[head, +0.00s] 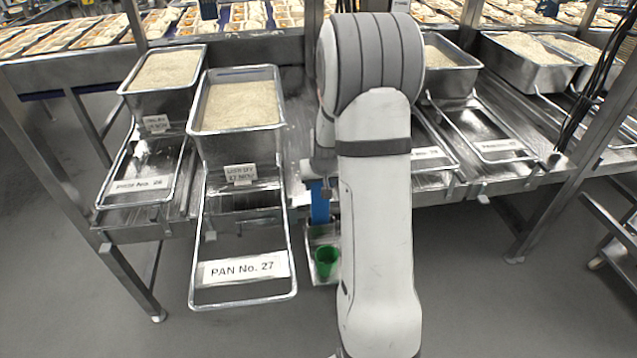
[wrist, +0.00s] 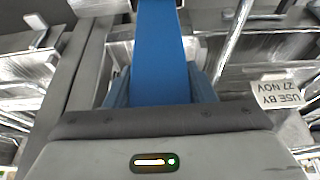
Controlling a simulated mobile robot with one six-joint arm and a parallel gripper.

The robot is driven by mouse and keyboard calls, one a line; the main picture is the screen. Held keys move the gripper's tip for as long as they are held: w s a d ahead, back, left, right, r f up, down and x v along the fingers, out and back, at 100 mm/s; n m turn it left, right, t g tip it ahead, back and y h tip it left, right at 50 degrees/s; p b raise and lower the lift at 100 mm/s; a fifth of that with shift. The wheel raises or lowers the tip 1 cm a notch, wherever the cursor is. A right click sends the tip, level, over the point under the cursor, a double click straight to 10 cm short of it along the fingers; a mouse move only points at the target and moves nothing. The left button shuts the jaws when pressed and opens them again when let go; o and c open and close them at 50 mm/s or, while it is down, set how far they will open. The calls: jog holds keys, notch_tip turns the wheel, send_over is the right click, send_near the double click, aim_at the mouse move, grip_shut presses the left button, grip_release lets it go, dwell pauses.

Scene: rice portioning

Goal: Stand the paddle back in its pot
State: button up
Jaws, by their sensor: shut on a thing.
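The blue paddle (head: 320,205) hangs below my gripper in the head view, and the green pot (head: 327,262) is lower down, just under it and slightly right. In the wrist view the paddle (wrist: 160,50) is a broad blue strip running up out of frame from between the jaws. My gripper (wrist: 160,88) is shut on it. The paddle's lower end appears to be above the pot, apart from it; my arm hides part of this area in the head view. The pot stands upright on a small metal shelf (head: 318,236).
A rice pan (head: 240,128) stands behind the PAN No. 27 frame (head: 243,298), left of the pot. Another rice pan (head: 165,103) is further left. More rice pans (head: 527,72) are at the right. A rack post (head: 590,170) stands at the right.

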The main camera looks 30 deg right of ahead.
jog(key=shift+f, duration=0.15)
jog(key=shift+f+b, duration=1.1)
jog(key=o, duration=1)
jog(key=shift+o, duration=0.2)
jog(key=shift+r, duration=0.15)
jog(key=v, duration=0.7)
jog(key=shift+s+r, duration=0.2)
jog(key=shift+r, duration=0.05)
